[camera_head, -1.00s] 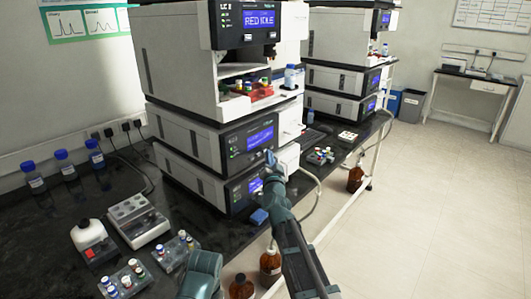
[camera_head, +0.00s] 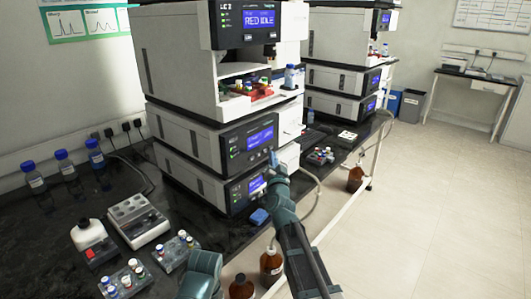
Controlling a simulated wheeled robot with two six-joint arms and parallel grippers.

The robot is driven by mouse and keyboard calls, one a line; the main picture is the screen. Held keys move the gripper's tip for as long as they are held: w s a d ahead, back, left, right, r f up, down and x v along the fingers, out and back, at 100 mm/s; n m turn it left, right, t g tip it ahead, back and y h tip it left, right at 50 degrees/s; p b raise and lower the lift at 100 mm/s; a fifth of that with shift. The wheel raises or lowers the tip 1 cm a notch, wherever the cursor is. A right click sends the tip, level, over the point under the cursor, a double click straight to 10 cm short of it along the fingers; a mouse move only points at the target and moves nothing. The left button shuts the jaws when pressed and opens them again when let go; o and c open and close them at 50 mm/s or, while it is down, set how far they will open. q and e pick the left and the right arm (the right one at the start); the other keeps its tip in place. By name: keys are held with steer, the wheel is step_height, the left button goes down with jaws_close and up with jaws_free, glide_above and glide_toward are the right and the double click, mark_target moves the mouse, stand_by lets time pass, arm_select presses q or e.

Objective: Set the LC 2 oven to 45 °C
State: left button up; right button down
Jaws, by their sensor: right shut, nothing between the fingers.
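The LC 2 stack stands on the black bench. Its top module (camera_head: 237,38) bears the label LC 2 and a blue display reading RED IDLE. Below it are a middle module (camera_head: 244,142) and a bottom module (camera_head: 237,194), each with a lit blue display whose text is too small to read. I cannot tell which module is the oven. My right gripper (camera_head: 273,160) is shut and empty, in front of the right side of the lower modules. I cannot tell whether it touches them. Of my left arm only a link shows at the bottom edge; its gripper is out of view.
A second stack (camera_head: 340,78) stands behind to the right. Vial racks (camera_head: 176,252), a grey block device (camera_head: 137,220) and blue-capped bottles (camera_head: 67,165) are on the bench at left. Brown bottles (camera_head: 271,264) stand below the bench's front edge. Floor at right is clear.

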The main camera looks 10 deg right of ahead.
steer(key=shift+w+a, duration=0.1)
stand_by(0.4)
steer(key=shift+w+a, duration=0.2)
steer(key=shift+w, duration=0.05)
steer(key=shift+w+a, duration=0.25)
steer(key=shift+w, duration=0.05)
stand_by(0.9)
steer(key=shift+s, duration=0.1)
steer(key=shift+s+d, duration=0.55)
stand_by(0.3)
steer(key=s+d, duration=0.1)
steer(key=s, duration=0.1)
steer(key=s+d, duration=0.2)
stand_by(0.4)
stand_by(0.4)
